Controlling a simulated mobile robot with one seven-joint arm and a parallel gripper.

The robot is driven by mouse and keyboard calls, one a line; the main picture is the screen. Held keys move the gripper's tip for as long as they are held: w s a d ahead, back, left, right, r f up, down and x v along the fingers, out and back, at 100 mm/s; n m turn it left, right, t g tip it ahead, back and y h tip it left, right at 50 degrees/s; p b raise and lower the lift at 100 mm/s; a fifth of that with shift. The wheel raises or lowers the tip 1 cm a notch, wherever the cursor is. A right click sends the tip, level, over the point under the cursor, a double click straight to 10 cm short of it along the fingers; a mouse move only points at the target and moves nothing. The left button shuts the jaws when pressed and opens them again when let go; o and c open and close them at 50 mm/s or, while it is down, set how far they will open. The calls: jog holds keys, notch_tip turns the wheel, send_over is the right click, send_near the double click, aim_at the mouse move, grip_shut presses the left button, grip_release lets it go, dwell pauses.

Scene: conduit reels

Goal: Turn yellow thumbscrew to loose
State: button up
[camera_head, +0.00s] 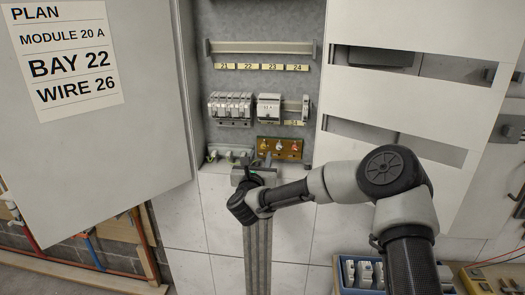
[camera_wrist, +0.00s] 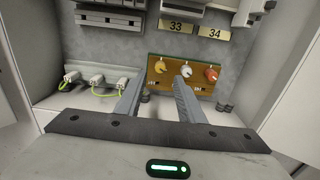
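The yellow thumbscrew (camera_wrist: 160,67) is the leftmost of three on a brown terminal board (camera_wrist: 174,59) in the wrist view; it also shows small in the head view (camera_head: 264,146). A white thumbscrew (camera_wrist: 187,70) and an orange-red one (camera_wrist: 211,73) stand to its right. My gripper (camera_wrist: 160,83) is open and empty, with its fingers pointing at the board. The yellow thumbscrew appears between the two fingertips, beyond them. The right fingertip appears just below the white thumbscrew. In the head view my gripper (camera_head: 252,173) is below and left of the board. Whether the fingers touch anything cannot be told.
Grey connectors with green-yellow wires (camera_wrist: 96,80) sit left of the board. Modules (camera_head: 230,107) and number labels (camera_head: 261,67) are above. The open cabinet door (camera_head: 95,150) stands at left, and a white slotted panel (camera_head: 400,90) at right. A blue bin (camera_head: 361,289) is below.

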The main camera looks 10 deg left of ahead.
aim_at(263, 147)
jog(key=w, duration=0.6)
jog(key=shift+d, duration=0.1)
grip_shut()
